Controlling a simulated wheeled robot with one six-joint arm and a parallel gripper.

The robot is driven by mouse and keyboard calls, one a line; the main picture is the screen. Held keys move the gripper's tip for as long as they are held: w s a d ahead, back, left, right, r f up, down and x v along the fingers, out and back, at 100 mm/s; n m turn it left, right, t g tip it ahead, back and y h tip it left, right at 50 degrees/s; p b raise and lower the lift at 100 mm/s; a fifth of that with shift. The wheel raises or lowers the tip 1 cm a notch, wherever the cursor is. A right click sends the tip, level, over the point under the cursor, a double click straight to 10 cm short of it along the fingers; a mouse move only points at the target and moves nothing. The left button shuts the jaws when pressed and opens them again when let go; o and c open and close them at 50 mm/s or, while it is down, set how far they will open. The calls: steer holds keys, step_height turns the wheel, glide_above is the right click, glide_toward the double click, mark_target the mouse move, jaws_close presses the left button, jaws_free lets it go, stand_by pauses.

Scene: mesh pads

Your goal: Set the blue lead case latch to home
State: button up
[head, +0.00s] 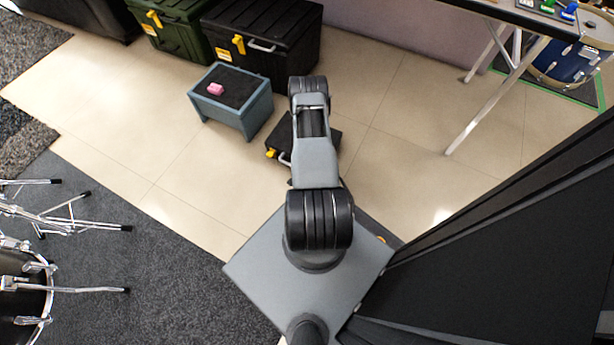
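I cannot pick out a blue lead case for certain. A small black case (328,133) lies on the floor, partly hidden behind my arm, with a yellow latch (270,153) and a pale handle at its left. Its latch setting is too small to tell. A blue-grey box (240,117) with a dark top stands left of it. Small blue items (570,10) lie on the table at the top right, too small to make out. My arm rises in the middle of the head view; my gripper does not show.
A pink object (215,89) rests on the blue-grey box. Large black (277,50) and green (160,30) cases with yellow latches stand behind. A table (500,10) with pale legs is at top right. Drum stands (65,215) are at left. Tiled floor (400,130) is clear right of my arm.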

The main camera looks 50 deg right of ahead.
steer(key=shift+f, duration=0.2)
steer(key=shift+c, duration=0.3)
steer(key=c, duration=0.8)
steer(key=shift+d+f+y+b, duration=0.15)
steer(key=shift+d+y+b, duration=0.15)
steer(key=shift+b, duration=0.55)
steer(key=shift+d+y+b, duration=0.2)
steer(key=shift+y+b, duration=0.2)
steer(key=shift+b, duration=0.3)
steer(key=shift+w+d+r+g+y+b, duration=0.1)
steer(key=shift+d+r+g+y+b, duration=0.15)
steer(key=shift+y+b, duration=0.35)
steer(key=shift+w+d+r+g+y+b, duration=0.15)
steer(key=shift+d+y+b, duration=0.1)
steer(key=shift+y+b, duration=0.3)
steer(key=shift+d+r+y+b, duration=0.2)
steer(key=shift+r+y+b, duration=0.05)
steer(key=shift+b, duration=0.1)
